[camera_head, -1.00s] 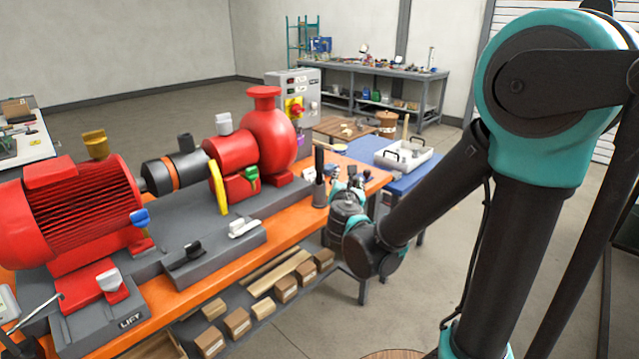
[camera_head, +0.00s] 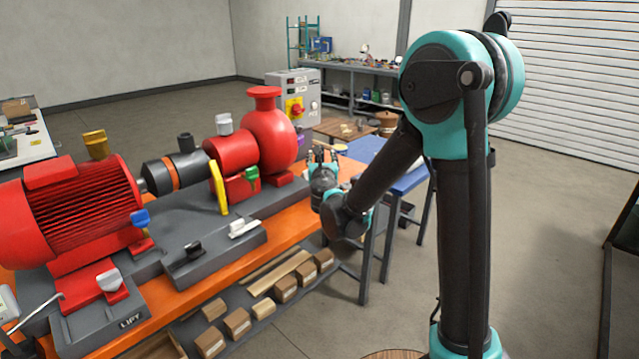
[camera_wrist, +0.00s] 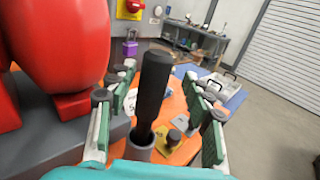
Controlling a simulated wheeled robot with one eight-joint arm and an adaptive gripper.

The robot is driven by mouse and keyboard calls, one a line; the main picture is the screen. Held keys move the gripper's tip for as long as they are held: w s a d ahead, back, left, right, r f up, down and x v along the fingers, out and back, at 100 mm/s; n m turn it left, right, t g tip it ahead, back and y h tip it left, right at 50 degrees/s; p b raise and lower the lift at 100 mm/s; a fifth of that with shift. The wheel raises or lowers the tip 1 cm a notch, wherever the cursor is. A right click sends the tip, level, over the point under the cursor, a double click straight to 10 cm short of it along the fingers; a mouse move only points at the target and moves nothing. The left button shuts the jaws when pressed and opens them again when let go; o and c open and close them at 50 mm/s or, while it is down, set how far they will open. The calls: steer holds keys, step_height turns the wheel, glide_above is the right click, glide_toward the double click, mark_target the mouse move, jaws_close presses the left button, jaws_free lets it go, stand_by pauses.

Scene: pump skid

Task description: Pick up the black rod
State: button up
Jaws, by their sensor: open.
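The black rod (camera_wrist: 153,88) stands nearly upright in a grey holder (camera_wrist: 141,141) in the wrist view. In that view it lies between the two spread fingers of my gripper (camera_wrist: 160,105), and I see no finger touching it. The gripper is open. In the head view my gripper (camera_head: 322,160) is at the right end of the orange bench, and the rod is hidden behind it.
The red pump (camera_head: 270,135) stands close to the left of my gripper, on the orange bench (camera_head: 285,225). A purple padlock (camera_wrist: 130,46) and a yellow piece (camera_wrist: 170,141) are near the rod. A blue table (camera_head: 365,150) stands to the right.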

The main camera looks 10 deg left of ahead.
steer(key=shift+w+a, duration=0.2)
steer(key=shift+w, duration=0.7)
steer(key=shift+w+a, duration=0.25)
steer(key=shift+w, duration=0.65)
steer(key=shift+w+a, duration=0.2)
steer(key=shift+w, duration=0.7)
jaws_close()
